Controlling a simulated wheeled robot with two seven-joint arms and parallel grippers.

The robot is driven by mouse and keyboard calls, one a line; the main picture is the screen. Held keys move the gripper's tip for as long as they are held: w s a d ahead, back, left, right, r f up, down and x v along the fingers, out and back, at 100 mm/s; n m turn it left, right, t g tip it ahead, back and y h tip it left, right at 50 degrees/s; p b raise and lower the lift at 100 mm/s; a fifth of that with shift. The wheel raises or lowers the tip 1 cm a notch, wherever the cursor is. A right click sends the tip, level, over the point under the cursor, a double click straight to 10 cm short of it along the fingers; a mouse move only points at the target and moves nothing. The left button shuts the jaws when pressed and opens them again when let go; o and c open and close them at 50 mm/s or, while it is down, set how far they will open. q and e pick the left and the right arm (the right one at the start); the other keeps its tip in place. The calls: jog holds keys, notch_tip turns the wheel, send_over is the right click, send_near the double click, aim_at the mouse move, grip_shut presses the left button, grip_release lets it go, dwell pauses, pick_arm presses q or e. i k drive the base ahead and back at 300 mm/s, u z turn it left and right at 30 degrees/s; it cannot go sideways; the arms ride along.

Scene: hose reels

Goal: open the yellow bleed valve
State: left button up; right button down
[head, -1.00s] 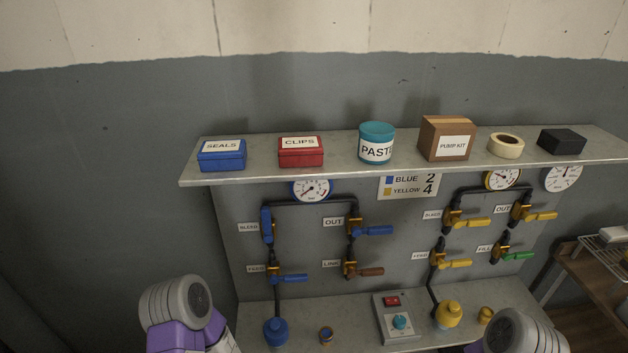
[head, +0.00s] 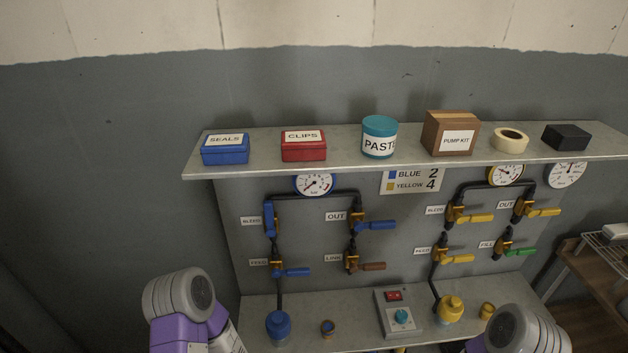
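The yellow bleed valve (head: 474,217) is on the right half of the grey wall panel, beside a small BLEED label (head: 434,210). Its yellow lever points sideways to the right, across the vertical pipe. A yellow feed valve (head: 457,258) sits below it and a yellow out valve (head: 543,212) to its right, both levers also sideways. A green-levered valve (head: 521,252) is at the lower right. Parts of both my arms show at the bottom edge, but neither gripper is in view.
A shelf (head: 350,170) with boxes and a teal PASTE tub (head: 380,138) juts out above the valves. The blue bleed lever (head: 270,219) is vertical.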

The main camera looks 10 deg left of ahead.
aim_at(459, 218)
jog(key=u, duration=0.4)
jog(key=k, duration=0.3)
jog(key=z, duration=1.1)
